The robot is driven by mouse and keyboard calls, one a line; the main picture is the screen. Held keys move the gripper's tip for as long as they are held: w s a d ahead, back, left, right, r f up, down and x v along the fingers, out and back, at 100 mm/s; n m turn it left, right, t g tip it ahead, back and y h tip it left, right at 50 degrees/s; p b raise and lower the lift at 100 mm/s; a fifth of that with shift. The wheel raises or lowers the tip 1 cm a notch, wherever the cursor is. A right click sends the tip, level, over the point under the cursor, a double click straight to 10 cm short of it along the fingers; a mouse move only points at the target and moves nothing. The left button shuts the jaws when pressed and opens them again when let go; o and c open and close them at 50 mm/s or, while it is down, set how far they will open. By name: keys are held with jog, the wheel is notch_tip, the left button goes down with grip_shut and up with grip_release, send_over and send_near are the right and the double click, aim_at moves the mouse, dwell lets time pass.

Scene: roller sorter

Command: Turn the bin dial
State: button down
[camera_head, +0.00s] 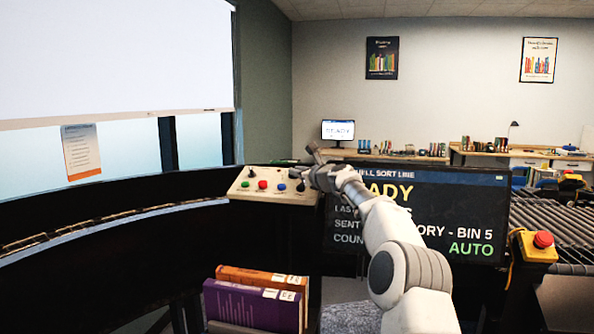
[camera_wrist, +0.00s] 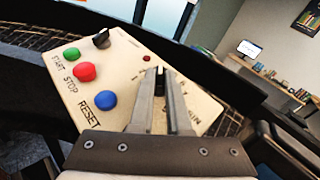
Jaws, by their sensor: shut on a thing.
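The cream control panel (camera_head: 269,199) is left of centre in the head view, with my gripper (camera_head: 306,172) over its right end. In the wrist view the panel (camera_wrist: 75,87) fills the middle. My gripper (camera_wrist: 160,74) is shut on the dark bin dial (camera_wrist: 160,83), which shows only as a narrow strip between the fingers. Tick marks and small labels lie around the dial, partly hidden by the fingers. The dial's pointing direction cannot be made out.
Beside the dial are a blue RESET button (camera_wrist: 106,100), a red STOP button (camera_wrist: 84,72), a green START button (camera_wrist: 71,54) and a black knob (camera_wrist: 101,39). A display (camera_head: 470,205) reads BIN 5 and AUTO behind my arm. Books (camera_head: 252,306) stand below the panel.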

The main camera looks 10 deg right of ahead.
jog(key=c, duration=0.9)
grip_release()
jog(key=shift+d, duration=0.1)
jog(key=shift+s+d+b, duration=0.25)
jog(key=shift+s+b, duration=0.35)
jog(key=shift+b, duration=0.1)
jog(key=b+v, duration=0.6)
jog(key=v, duration=1)
jog(key=shift+s+a+b, duration=0.1)
jog(key=shift+a+b, duration=0.1)
jog(key=shift+b, duration=0.15)
